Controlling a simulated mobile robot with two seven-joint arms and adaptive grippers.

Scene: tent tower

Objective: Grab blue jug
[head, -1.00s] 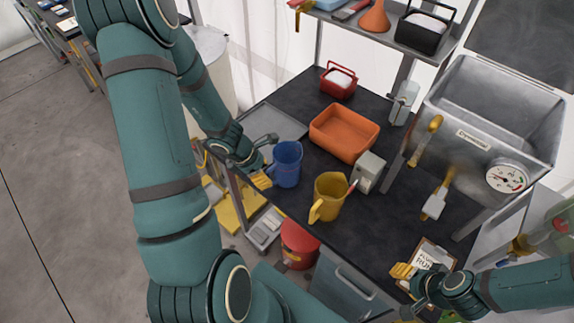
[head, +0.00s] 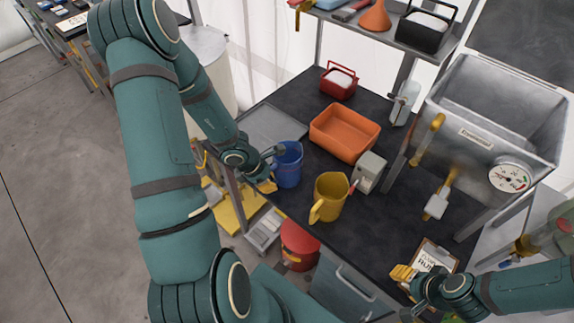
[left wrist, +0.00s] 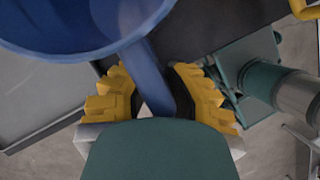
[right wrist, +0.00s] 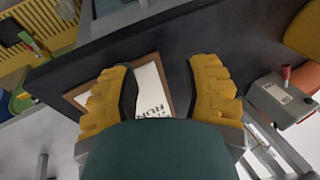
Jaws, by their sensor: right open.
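The blue jug (head: 289,163) stands upright on the dark worktop near its left edge. My left gripper (head: 272,170) is at the jug's left side. In the left wrist view, my left gripper (left wrist: 153,85) has its yellow fingers on both sides of the handle of the blue jug (left wrist: 75,25). The gap around the handle is narrow, and I cannot tell whether the pads press on it. My right gripper (right wrist: 163,80) is open and empty above a clipboard (right wrist: 150,88) at the worktop's front right. It also shows in the head view (head: 408,280).
A yellow jug (head: 330,192) stands close right of the blue jug. An orange tub (head: 345,140), a grey box (head: 369,172), a red basket (head: 339,82) and a flat grey tray (head: 272,122) are also on the worktop. A metal tank (head: 490,130) stands at right.

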